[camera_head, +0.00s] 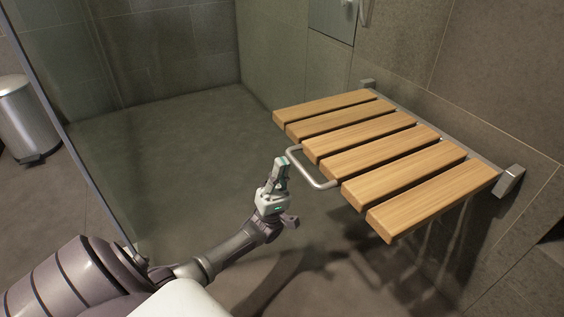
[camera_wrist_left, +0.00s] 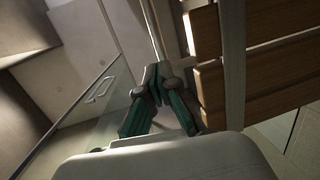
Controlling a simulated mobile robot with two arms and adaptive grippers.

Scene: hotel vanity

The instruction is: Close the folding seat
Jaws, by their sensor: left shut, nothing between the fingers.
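The folding seat (camera_head: 365,135) is down, its several wooden slats lying roughly level out from the tiled wall. A U-shaped metal handle (camera_head: 307,174) sticks out from its front edge. My left gripper (camera_head: 281,162) is shut and empty, fingers pointing up, just left of the handle's outer corner in the head view. Whether it touches the handle is unclear. In the left wrist view the closed fingertips (camera_wrist_left: 159,74) are left of the wooden slats (camera_wrist_left: 270,65), seen from below or the side. My right gripper is not in view.
A metal wall bracket (camera_head: 509,181) holds the seat's right rear side. A glass panel (camera_head: 75,150) stands on the left, with a metal bin (camera_head: 28,118) beyond it. The dark shower floor (camera_head: 170,140) left of the seat is clear.

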